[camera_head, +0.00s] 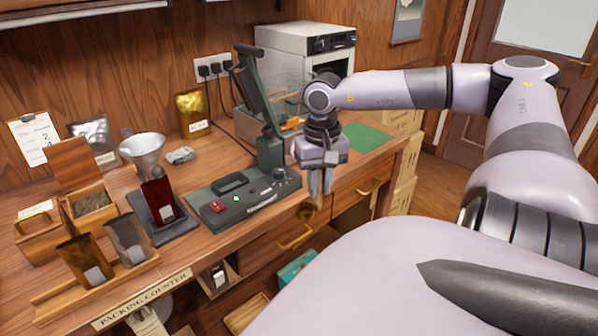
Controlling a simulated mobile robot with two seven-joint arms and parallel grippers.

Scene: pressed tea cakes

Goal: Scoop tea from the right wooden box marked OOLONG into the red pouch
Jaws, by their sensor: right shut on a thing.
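The red pouch (155,190) stands upright on a dark flat platform (183,229), with a metal funnel (142,148) just behind and above it. Two wooden boxes are at the left of the counter. The right one (94,215) has its lid up and dark tea inside; the left one (40,240) sits beside it. I cannot read the marking on the right box. My right gripper (320,190) points down near the counter's front edge, right of the pouch. It is shut on a small brown thing (307,209), perhaps a scoop, mostly hidden. My left gripper is not in view.
A green machine (270,150) with a raised arm and control panel stands between the pouch and my right gripper. Two pouches, one brown (80,262) and one grey (128,240), stand in a wooden rack at the front left. A green mat (367,137) lies clear at right.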

